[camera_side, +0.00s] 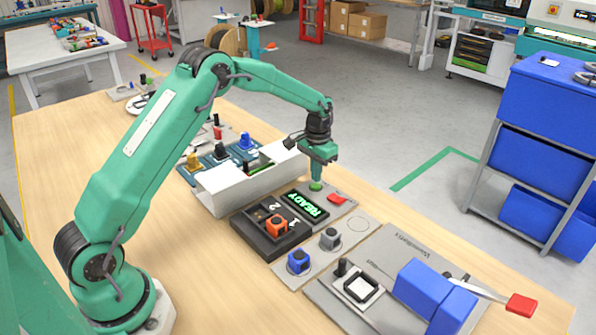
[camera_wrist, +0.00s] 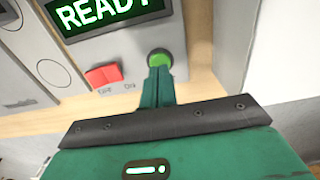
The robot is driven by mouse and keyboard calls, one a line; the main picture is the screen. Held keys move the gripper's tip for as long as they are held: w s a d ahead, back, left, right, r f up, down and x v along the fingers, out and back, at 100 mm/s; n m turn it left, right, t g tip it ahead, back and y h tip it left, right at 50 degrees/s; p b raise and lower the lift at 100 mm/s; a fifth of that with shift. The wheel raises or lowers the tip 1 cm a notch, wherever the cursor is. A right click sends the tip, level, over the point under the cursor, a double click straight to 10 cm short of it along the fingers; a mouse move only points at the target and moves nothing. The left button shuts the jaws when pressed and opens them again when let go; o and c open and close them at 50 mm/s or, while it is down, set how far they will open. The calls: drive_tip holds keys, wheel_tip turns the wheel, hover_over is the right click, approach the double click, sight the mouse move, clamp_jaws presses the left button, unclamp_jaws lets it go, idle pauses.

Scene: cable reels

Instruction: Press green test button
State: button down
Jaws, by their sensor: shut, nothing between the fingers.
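The green test button (camera_side: 316,186) sits on a grey panel beside a dark display with green READY letters (camera_side: 307,205). In the wrist view the round green button (camera_wrist: 160,58) is just beyond my fingertips. My gripper (camera_side: 317,176) points down over the button, shut and empty. In the wrist view its closed green fingers (camera_wrist: 160,72) reach the button's near edge; I cannot tell whether they touch it. The display also shows in the wrist view (camera_wrist: 105,12). A red rocker switch (camera_wrist: 103,75) marked OFF and ON is left of the button there, and shows in the side view (camera_side: 337,198).
A black tray (camera_side: 262,240) holds an orange block (camera_side: 276,226). A white channel-shaped housing (camera_side: 225,190) stands close to the panel's left.

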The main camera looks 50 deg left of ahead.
sight(316, 185)
drive_tip(key=shift+f, duration=0.95)
idle(0.4)
drive_tip(key=shift+r, duration=3.6)
